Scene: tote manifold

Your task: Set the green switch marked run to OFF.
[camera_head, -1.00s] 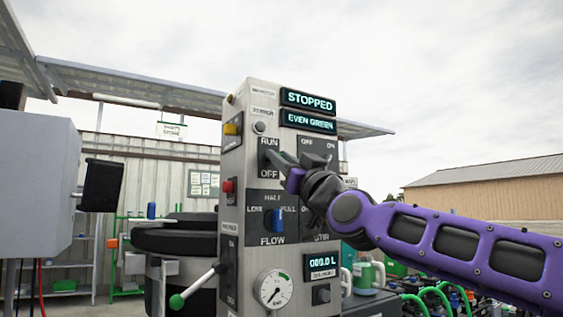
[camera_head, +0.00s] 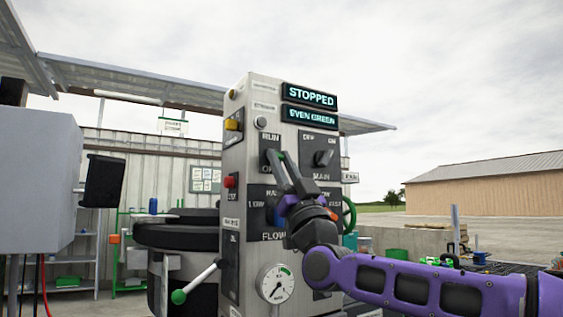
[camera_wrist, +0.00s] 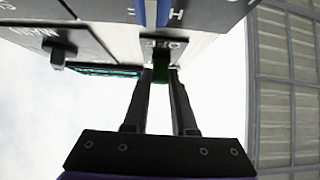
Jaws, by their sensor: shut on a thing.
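The control panel (camera_head: 248,92) stands upright in the middle of the head view. The green switch (camera_wrist: 163,72) shows in the wrist view between my fingertips, close to the "OFF" label (camera_wrist: 165,43). In the head view it is mostly hidden by my fingers, below the "RUN" label (camera_head: 270,137). My gripper (camera_head: 276,157), also in the wrist view (camera_wrist: 161,78), reaches up to it from below and is shut on it. Which way the switch points is hard to tell. The upper display (camera_head: 310,97) reads "STOPPED".
The dark MAIN switch (camera_head: 322,158) is just right of my fingers. The blue FLOW knob (camera_wrist: 150,12) is close to my fingers. A green-tipped lever (camera_head: 178,296) and a gauge (camera_head: 276,284) are lower on the panel. A green handwheel (camera_head: 349,213) is at its right.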

